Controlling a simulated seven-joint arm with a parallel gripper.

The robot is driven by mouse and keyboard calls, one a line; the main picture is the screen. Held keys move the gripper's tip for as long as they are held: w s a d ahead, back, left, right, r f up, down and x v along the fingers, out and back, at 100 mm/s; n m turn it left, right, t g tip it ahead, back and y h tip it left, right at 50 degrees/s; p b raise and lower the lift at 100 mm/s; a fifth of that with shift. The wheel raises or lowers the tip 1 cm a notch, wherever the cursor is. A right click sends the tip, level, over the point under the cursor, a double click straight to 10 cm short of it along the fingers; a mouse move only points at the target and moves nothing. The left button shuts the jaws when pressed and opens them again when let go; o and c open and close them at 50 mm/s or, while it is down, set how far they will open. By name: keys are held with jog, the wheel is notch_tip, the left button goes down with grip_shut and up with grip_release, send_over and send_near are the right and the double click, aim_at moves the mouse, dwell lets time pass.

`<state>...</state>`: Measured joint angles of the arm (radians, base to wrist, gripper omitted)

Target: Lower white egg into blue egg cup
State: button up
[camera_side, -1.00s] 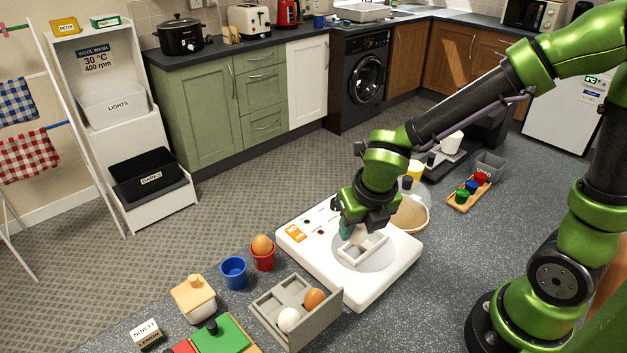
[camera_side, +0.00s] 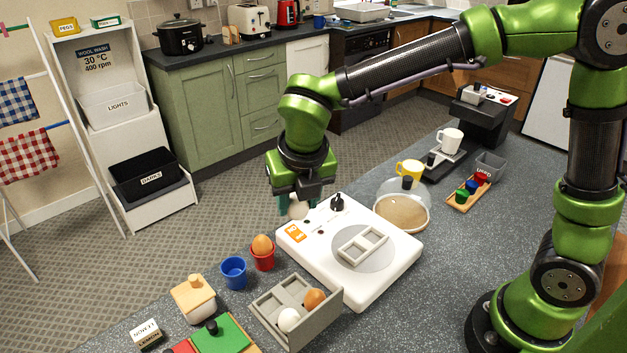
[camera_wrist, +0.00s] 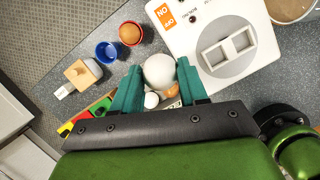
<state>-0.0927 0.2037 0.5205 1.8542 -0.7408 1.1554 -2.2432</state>
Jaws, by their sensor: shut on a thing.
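My gripper (camera_side: 298,203) is shut on a white egg (camera_side: 298,210), which also shows between the teal fingers in the wrist view (camera_wrist: 160,71). The blue egg cup (camera_side: 233,272) stands empty on the counter, to the left of and below my gripper in the side view. In the wrist view the blue cup (camera_wrist: 108,52) is left of the held egg.
A red cup (camera_side: 263,259) with a brown egg stands right beside the blue cup. A grey divided box (camera_side: 327,324) holds a brown and a white egg. The white appliance (camera_side: 384,277) bears an empty grey holder (camera_side: 362,245). A wooden-lidded pot (camera_side: 197,303) stands left.

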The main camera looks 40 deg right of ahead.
jog(key=w+a+f, duration=0.6)
jog(key=w+a, duration=0.1)
jog(key=a, duration=0.3)
jog(key=shift+a+f, duration=0.3)
jog(key=shift+f, duration=0.1)
dwell(0.3)
jog(key=shift+f, duration=1.2)
jog(key=shift+f, duration=1.8)
dwell(0.5)
jog(key=o, duration=0.8)
